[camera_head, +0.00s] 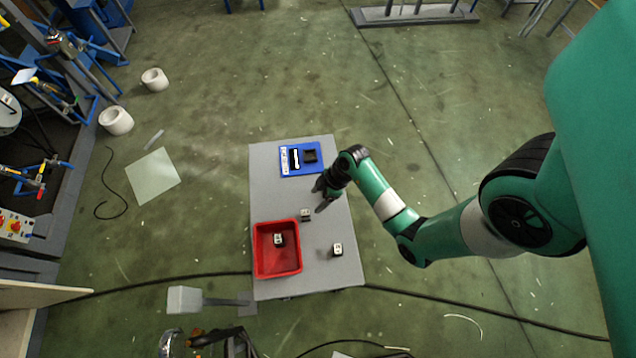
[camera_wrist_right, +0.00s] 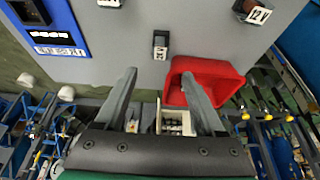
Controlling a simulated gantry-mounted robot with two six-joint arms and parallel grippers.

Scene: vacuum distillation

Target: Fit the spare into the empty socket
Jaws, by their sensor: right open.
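The blue panel (camera_head: 287,171) lies at the far end of the grey table; a dark square socket (camera_head: 310,156) sits beside a slot with white markings (camera_head: 296,158). The panel also shows in the wrist view (camera_wrist_right: 72,22). A small dark block with a white face (camera_head: 306,214) stands mid-table; in the wrist view this block (camera_wrist_right: 160,46) is ahead of the fingers. A second block (camera_head: 337,249) stands near the right edge and reads "12V" in the wrist view (camera_wrist_right: 255,12). My right gripper (camera_head: 319,199) is open and empty above the table, close to the mid-table block. My left gripper is not seen.
A red bin (camera_head: 258,253) with another small block (camera_head: 279,240) inside stands at the near left of the grey table (camera_head: 265,190). A white-faced item (camera_wrist_right: 108,3) is cut off by the wrist view's top edge. The table's right half is mostly clear.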

